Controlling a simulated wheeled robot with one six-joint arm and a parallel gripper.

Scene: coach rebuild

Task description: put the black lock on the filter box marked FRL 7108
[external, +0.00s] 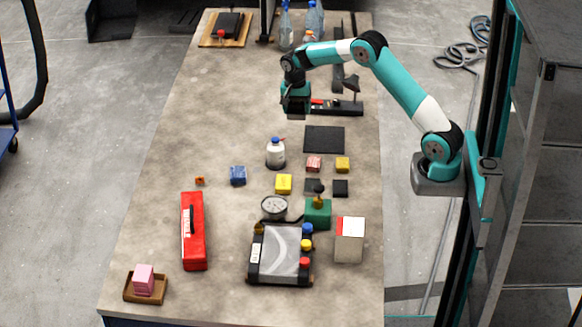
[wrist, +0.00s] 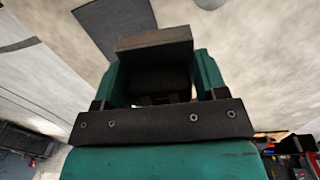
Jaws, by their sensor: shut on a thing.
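My gripper (external: 297,106) is at the end of the arm above the upper middle of the bench. In the wrist view its green fingers (wrist: 155,80) are shut on a dark, blocky thing (wrist: 155,40); its shape fits a black lock, but I cannot tell for certain. A white box with a red top edge (external: 349,244) and a red case with a white label (external: 194,235) stand near the bench's front. Their markings are too small to read, so I cannot tell which thing is FRL 7108.
A black rack with a red item (external: 345,107) lies right of my gripper. A black mat (external: 324,140), a white bottle (external: 275,155), small coloured blocks, a gauge (external: 274,207) and a framed device (external: 263,270) stand nearer the front. The bench's left middle is mostly clear.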

